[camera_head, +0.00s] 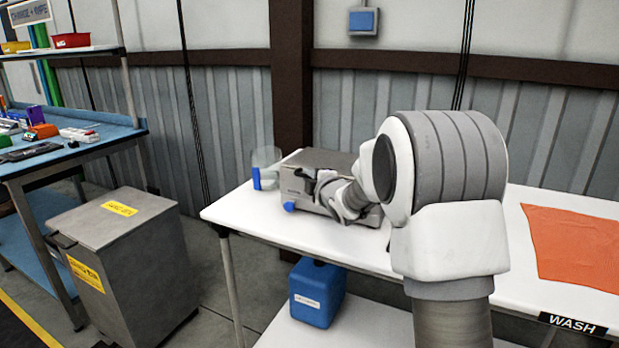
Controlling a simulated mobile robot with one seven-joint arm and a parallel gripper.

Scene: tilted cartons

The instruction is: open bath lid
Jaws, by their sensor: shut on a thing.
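The bath (300,193) is a grey metal box on the white table, with a blue knob (289,206) low on its front left. Its lid (327,160) is a grey metal top that looks flat and closed. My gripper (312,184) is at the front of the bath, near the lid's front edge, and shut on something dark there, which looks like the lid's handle. My arm hides the right part of the bath, and the fingertips are small and partly hidden.
A clear beaker (266,160) with a blue part stands left of the bath. An orange cloth (575,245) lies on the white table (245,215) at right. A blue can (317,293) sits below. A grey bin (135,250) and a blue bench (95,140) stand at left.

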